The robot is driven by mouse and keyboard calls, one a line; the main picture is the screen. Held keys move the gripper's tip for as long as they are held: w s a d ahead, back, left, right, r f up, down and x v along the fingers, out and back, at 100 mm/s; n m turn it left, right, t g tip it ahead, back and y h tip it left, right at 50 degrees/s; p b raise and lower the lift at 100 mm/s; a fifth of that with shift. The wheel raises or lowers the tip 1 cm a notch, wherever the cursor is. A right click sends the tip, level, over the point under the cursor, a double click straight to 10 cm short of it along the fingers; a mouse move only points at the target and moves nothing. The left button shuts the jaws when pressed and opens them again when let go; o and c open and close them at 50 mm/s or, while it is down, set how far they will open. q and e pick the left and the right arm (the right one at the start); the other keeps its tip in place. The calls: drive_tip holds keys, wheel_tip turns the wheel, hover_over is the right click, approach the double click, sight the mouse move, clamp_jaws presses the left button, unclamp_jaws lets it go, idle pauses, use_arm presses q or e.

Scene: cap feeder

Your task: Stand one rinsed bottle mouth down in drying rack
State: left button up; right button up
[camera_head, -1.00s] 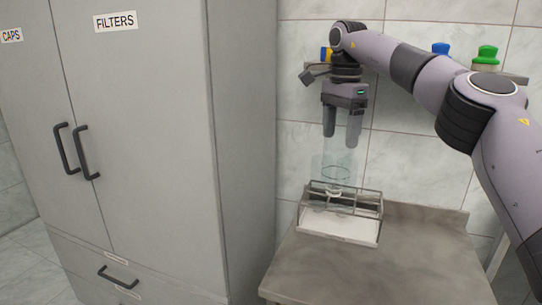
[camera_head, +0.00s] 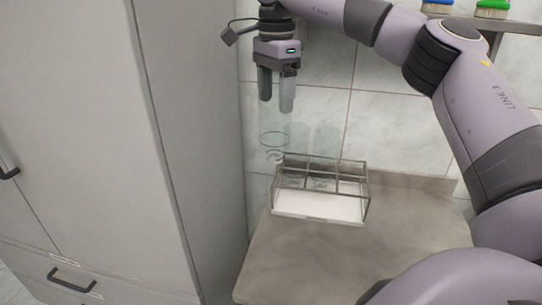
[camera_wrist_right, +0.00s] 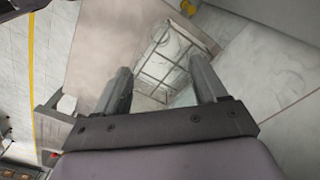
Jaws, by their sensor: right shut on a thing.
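My right gripper (camera_head: 276,105) points down, its fingers shut on a clear bottle (camera_head: 273,133). The bottle is see-through and faint, upright with its narrow mouth end down. It hangs beside the back left corner of the drying rack (camera_head: 322,221), its mouth around the height of the rack's top rail; the exact gap cannot be told. The rack is a grey wire frame with several compartments over a white base. Two other faint clear bottles (camera_head: 326,142) stand in its back row. In the right wrist view, the rack (camera_wrist_right: 153,62) shows beyond the fingers (camera_wrist_right: 160,88). My left gripper is out of view.
The rack stands on a stone-topped counter (camera_head: 300,262) with a raised back edge and a tiled wall behind. A tall grey cabinet (camera_head: 190,130) stands close on the left. A shelf with brushes (camera_head: 493,8) is at upper right. The counter front is clear.

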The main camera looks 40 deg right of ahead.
drive_tip(key=s+a+f+m+b, duration=0.3)
drive_tip(key=s+a+f, duration=0.1)
drive_tip(key=s+a, duration=0.85)
drive_tip(key=w+d+p, duration=0.4)
drive_tip(key=w+d, duration=0.3)
drive_tip(key=d, duration=0.3)
drive_tip(key=w+d+p, duration=0.5)
drive_tip(key=w+d, duration=0.2)
drive_tip(key=d, duration=0.3)
wheel_tip(320, 180, down, 13)
drive_tip(key=b, duration=0.5)
drive_tip(key=shift+a+f+b, duration=0.2)
drive_tip(key=shift+b, duration=0.2)
drive_tip(key=shift+w+f, duration=0.1)
drive_tip(key=shift+f, duration=0.1)
drive_tip(key=shift+f, duration=0.3)
